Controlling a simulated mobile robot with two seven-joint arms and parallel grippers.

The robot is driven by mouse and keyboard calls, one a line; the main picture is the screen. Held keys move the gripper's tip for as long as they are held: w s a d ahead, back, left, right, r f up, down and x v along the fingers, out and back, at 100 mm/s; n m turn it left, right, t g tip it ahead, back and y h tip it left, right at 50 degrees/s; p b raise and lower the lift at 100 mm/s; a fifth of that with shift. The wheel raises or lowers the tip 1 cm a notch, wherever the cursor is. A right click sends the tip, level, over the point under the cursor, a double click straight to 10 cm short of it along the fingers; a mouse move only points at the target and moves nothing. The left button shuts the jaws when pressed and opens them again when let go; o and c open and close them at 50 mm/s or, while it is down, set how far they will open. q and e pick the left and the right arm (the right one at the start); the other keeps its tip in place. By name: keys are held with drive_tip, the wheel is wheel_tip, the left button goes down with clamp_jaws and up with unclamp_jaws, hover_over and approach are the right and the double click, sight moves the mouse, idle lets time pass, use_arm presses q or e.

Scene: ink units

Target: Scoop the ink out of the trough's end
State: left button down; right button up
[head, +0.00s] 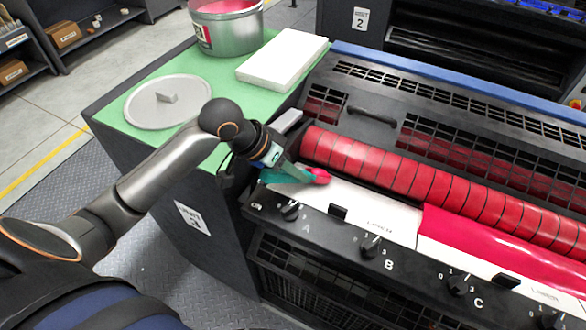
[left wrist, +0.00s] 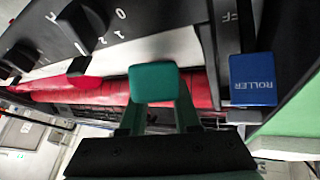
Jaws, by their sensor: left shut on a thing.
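My left gripper (head: 288,169) is shut on a teal ink scoop (head: 282,177). Its teal block-shaped part stands between the fingers in the left wrist view (left wrist: 155,82). A pink-red ink blob (head: 319,176) is at the scoop's right tip, above the left end of the trough; I cannot tell whether it touches the liner. The trough's white liner (head: 375,212) is bare along section A and part of B. Red ink (head: 480,244) covers it from there rightward. My right gripper is not in view.
The red segmented roller (head: 430,186) runs close behind the trough. Knobs (head: 370,246) line its front. On the green bench top (head: 112,122) are an ink can (head: 228,38), a round lid (head: 168,103) and a white stack (head: 282,64). A blue ROLLER button (left wrist: 253,80) is near the gripper.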

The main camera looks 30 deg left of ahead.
use_arm(q)
wheel_tip(320, 180, up, 10)
drive_tip(key=shift+r, duration=0.25)
idle(0.4)
idle(0.3)
